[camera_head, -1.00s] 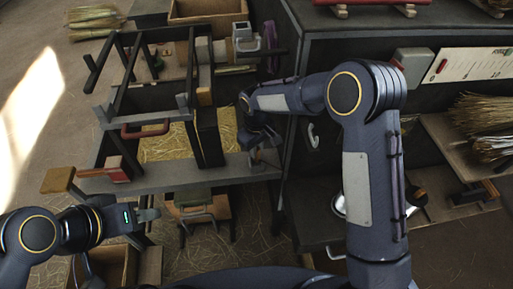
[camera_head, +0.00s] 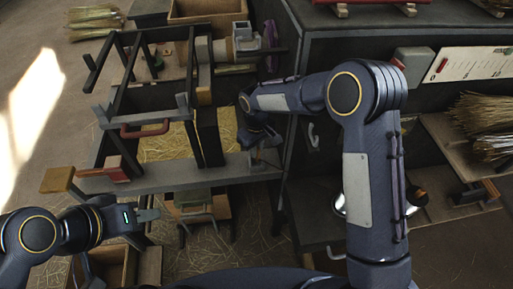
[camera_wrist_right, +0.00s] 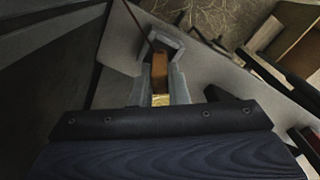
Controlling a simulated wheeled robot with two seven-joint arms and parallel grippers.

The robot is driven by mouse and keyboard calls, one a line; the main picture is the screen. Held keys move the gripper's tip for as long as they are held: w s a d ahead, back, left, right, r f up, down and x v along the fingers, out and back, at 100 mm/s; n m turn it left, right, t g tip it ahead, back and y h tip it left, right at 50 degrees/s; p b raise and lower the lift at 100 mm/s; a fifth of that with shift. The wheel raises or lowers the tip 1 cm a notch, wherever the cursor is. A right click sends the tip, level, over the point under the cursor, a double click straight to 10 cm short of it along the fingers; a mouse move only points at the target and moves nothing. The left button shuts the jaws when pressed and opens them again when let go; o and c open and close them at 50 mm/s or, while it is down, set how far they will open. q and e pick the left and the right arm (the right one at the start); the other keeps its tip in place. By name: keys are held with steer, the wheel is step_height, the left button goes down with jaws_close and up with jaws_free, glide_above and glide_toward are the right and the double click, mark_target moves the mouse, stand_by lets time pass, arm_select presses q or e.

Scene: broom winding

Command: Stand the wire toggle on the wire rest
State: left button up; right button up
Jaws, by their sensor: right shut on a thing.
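My right gripper (camera_head: 258,157) is over the right end of the grey bench board. The right wrist view shows its fingers shut on a small brown wooden piece, which looks like the wire toggle (camera_wrist_right: 160,72). A thin dark line, perhaps its wire, runs from it towards the upper left. In the head view the toggle is mostly hidden by the gripper. I cannot tell whether it touches the board. I cannot pick out the wire rest with certainty. My left gripper (camera_head: 149,214) is at the lower left, clear of the bench, and whether it is open is unclear.
The grey bench board (camera_head: 165,177) carries a dark frame with a red handle (camera_head: 145,129). A wooden block with a red part (camera_head: 118,170) is at its left end. A dark cabinet (camera_head: 345,40) stands close on the right.

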steer(key=shift+f, duration=0.2)
steer(key=shift+f+b, duration=0.9)
steer(key=shift+f, duration=0.1)
steer(key=o, duration=0.8)
steer(key=shift+o, duration=0.2)
step_height(320, 180, up, 8)
steer(key=shift+f, duration=0.1)
